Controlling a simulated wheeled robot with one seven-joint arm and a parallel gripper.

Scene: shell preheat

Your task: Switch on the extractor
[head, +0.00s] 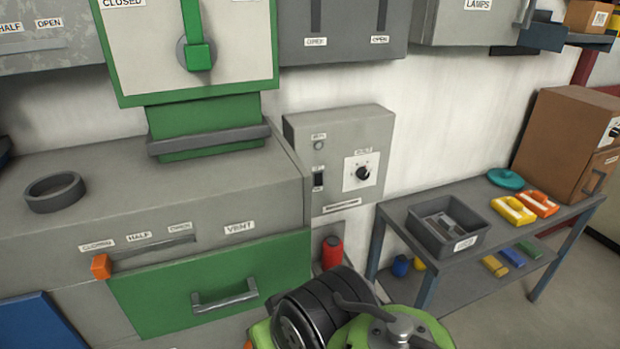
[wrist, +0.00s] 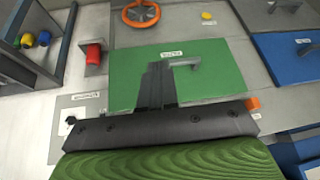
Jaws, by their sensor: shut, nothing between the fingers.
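A grey control box (head: 337,160) is fixed to the wall in the head view. Its front has a dark rocker switch (head: 318,180), a small round lamp (head: 318,145) that looks unlit, and a black dial (head: 363,173) on a white plate. The label under them is too small to read. In the wrist view part of this box (wrist: 62,142) shows at lower left with its dial (wrist: 71,120); the switch is hidden. My gripper (wrist: 157,68) is shut and empty, seen against the green drawer front. Its fingers are apart from the box's face.
The green drawer front (head: 215,285) has a protruding bar handle (head: 225,302) below the vent slider's orange knob (head: 100,267). A red cylinder (head: 332,252) stands under the control box. A table (head: 470,255) with a grey tray (head: 447,225) is at right.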

